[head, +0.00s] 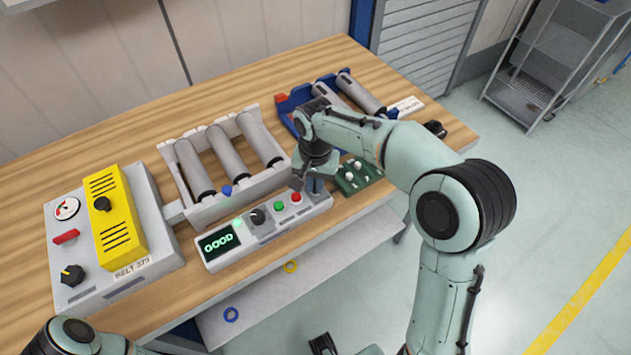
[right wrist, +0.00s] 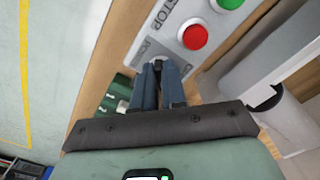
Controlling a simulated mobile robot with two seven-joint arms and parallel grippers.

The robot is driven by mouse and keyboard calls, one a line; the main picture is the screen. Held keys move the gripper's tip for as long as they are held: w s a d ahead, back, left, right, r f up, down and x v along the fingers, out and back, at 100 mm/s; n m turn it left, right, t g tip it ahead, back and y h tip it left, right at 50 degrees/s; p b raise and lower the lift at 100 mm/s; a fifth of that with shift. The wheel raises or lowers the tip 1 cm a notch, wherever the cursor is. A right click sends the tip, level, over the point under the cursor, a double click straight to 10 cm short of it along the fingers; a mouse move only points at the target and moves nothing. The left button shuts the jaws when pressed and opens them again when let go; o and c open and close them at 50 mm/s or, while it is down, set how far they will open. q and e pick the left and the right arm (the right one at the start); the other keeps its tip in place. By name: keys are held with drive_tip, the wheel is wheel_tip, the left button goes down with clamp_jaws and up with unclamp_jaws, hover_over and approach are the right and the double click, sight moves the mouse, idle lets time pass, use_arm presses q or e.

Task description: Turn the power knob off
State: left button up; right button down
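The grey control panel (head: 265,230) lies along the table's front edge, with a green "GOOD" display (head: 218,243), a black knob (head: 258,217), a green button (head: 279,206) and a red button (head: 296,197). My right gripper (head: 313,187) points down at the panel's right end and covers what is there. In the right wrist view its two blue-grey fingers (right wrist: 159,75) are close together, tips at a pale round part beside a partly hidden label. I cannot read "power" there or see whether they grip a knob.
A grey box with a yellow cover (head: 112,215), knobs and a gauge stands at the left. A roller rack (head: 200,208) is behind the panel, and a blue tray (head: 290,101) with rollers behind that. A green board (head: 356,177) lies right of the gripper.

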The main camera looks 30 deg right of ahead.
use_arm(q)
drive_tip(key=shift+r, duration=0.1)
use_arm(e)
drive_tip(key=shift+n, duration=0.3)
drive_tip(key=n+p, duration=0.1)
drive_tip(key=n, duration=0.2)
drive_tip(key=shift+d+r+n, duration=0.1)
drive_tip(key=shift+n, duration=0.2)
drive_tip(key=n+p, duration=0.1)
drive_tip(key=n, duration=0.3)
drive_tip(key=shift+d, duration=0.1)
drive_tip(key=n+p, duration=0.1)
drive_tip(key=n, duration=0.4)
drive_tip(key=shift+d, duration=0.1)
use_arm(q)
drive_tip(key=w+r, duration=0.1)
drive_tip(key=w+r+p, duration=0.1)
drive_tip(key=r, duration=0.1)
drive_tip(key=w+r, duration=0.1)
drive_tip(key=r, duration=0.1)
use_arm(e)
drive_tip(key=n, duration=0.4)
drive_tip(key=shift+n, duration=0.4)
drive_tip(key=c, duration=1.2)
unclamp_jaws()
